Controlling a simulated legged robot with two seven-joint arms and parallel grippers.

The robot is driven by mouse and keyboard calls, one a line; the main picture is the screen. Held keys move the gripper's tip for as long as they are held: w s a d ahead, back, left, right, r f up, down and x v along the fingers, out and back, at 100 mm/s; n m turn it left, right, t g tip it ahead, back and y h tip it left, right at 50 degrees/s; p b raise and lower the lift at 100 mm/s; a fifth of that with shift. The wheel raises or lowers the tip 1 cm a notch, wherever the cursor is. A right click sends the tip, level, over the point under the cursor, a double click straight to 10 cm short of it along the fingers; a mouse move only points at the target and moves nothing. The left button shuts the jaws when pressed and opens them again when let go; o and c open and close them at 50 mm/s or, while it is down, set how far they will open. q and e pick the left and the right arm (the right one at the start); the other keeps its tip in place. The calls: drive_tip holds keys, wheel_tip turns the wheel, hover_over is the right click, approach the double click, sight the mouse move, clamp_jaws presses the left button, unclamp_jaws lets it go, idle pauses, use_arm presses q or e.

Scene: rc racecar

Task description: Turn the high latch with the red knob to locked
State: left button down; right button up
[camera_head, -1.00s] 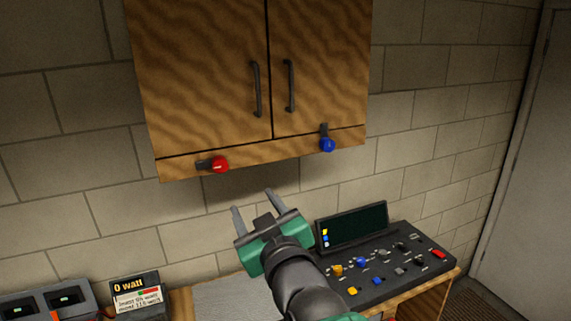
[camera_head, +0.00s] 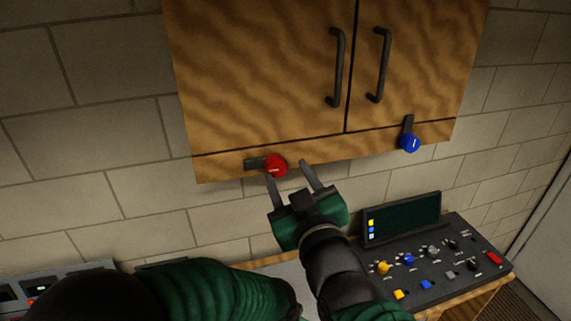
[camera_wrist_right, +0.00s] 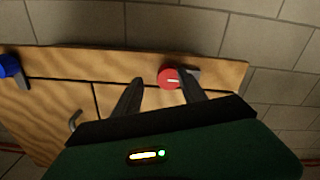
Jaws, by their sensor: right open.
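The red knob (camera_head: 275,166) is on the lower left strip of the wooden cabinet. Its dark latch bar (camera_head: 253,164) points left, lying about horizontal. My right gripper (camera_head: 291,170) is open just below and in front of the strip. Its left finger is close to the red knob and its right finger is to the right of it; I cannot tell whether they touch. In the right wrist view the red knob (camera_wrist_right: 169,78) shows between the fingertips, nearer the right one, which partly overlaps its edge. My left gripper is not in view.
A blue knob (camera_head: 409,143) with an upright latch bar is on the strip's right. The cabinet (camera_head: 270,70) has two closed doors with dark handles. A control panel (camera_head: 430,260) with a screen stands below right. Brick wall is behind.

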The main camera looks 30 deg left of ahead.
drive_tip(key=shift+s+a+r, duration=0.2)
drive_tip(key=shift+s+a, duration=0.15)
drive_tip(key=shift+s+r, duration=0.1)
drive_tip(key=shift+r, duration=0.1)
clamp_jaws()
